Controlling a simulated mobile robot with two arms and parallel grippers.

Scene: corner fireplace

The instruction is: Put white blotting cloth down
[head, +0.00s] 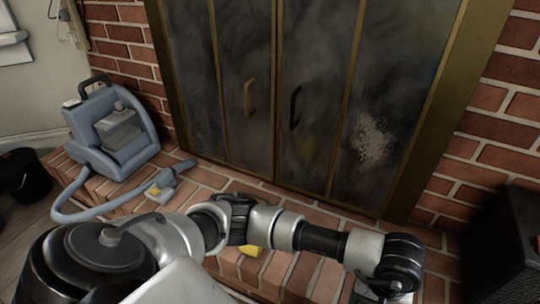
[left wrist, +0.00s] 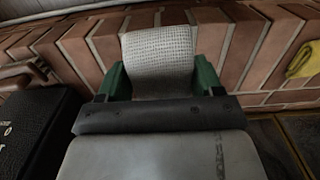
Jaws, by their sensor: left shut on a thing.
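In the left wrist view the white blotting cloth (left wrist: 158,45) is a pale, woven-textured piece between the green fingers of my left gripper (left wrist: 161,80). The gripper is shut on it, and the cloth sticks out past the fingertips over the brick hearth (left wrist: 240,45). I cannot tell whether the cloth touches the bricks. In the head view my left arm reaches across the hearth to the lower right, and its wrist hides the fingers and most or all of the cloth. My right gripper is in neither view.
Dark fireplace doors (head: 240,90) with a pale smudge on the right pane stand behind the hearth. A blue-grey cleaning machine (head: 115,130) with hose and nozzle sits at left. A yellow cloth (left wrist: 305,60) lies on the bricks. A black box (head: 510,240) stands at right.

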